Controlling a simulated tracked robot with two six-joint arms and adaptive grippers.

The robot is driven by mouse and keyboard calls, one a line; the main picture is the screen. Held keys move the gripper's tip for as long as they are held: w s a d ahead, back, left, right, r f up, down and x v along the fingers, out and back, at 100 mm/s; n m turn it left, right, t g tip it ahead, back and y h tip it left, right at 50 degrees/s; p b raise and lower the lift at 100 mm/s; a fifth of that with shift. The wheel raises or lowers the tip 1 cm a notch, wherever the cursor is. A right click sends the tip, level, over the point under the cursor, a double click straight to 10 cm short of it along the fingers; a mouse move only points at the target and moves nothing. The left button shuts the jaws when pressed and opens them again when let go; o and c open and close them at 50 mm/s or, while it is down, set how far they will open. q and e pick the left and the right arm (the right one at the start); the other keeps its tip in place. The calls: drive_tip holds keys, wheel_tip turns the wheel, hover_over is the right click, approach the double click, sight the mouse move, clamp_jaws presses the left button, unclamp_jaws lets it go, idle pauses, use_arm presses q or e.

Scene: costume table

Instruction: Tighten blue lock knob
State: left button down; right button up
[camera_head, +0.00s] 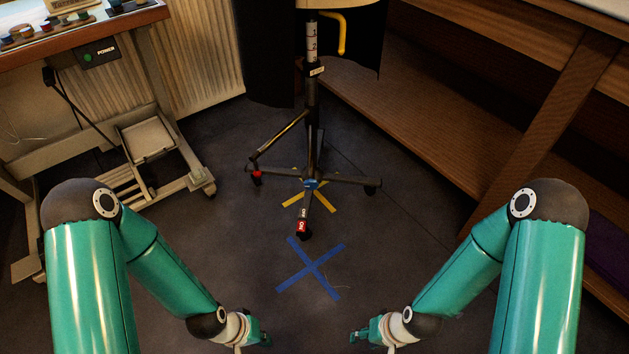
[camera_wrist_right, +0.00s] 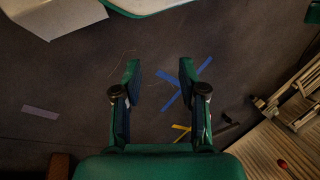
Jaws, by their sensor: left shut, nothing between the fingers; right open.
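A dark stand (camera_head: 312,120) on a wheeled base stands upright in the middle of the head view. A small blue part (camera_head: 311,184) sits at the hub of its base; I cannot tell whether it is the lock knob. My left gripper (camera_head: 265,339) is shut and empty, low at the bottom of the head view. My right gripper (camera_head: 356,337) is low to the right of it. In the right wrist view, the right gripper (camera_wrist_right: 160,80) is open with nothing between its fingers. Both grippers are well short of the stand.
A blue tape cross (camera_head: 312,268) lies on the floor before the stand, and yellow tape (camera_head: 294,199) under its base. A trolley (camera_head: 150,140) with a power box (camera_head: 99,54) is at left. A wooden shelf (camera_head: 420,110) is at right. A yellow hook (camera_head: 342,35) hangs near the post.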

drive_tip(key=shift+w+a, duration=0.1)
drive_tip(key=o, duration=0.3)
drive_tip(key=shift+w, duration=0.15)
drive_tip(key=shift+o, duration=1)
drive_tip(key=w+a+f+m+t, duration=0.1)
drive_tip(key=w+m+t, duration=0.1)
drive_tip(key=w, duration=0.4)
drive_tip(key=shift+a+t, duration=0.3)
drive_tip(key=shift+t, duration=0.1)
drive_tip(key=m+t+b, duration=0.2)
drive_tip(key=m+t, duration=0.9)
drive_tip(key=t, duration=0.3)
approach(312, 186)
drive_tip(key=b+x, duration=0.5)
drive_tip(key=x, duration=0.5)
drive_tip(key=shift+w+a+f, duration=0.1)
drive_tip(key=shift+w+a, duration=0.05)
drive_tip(key=shift+w, duration=0.2)
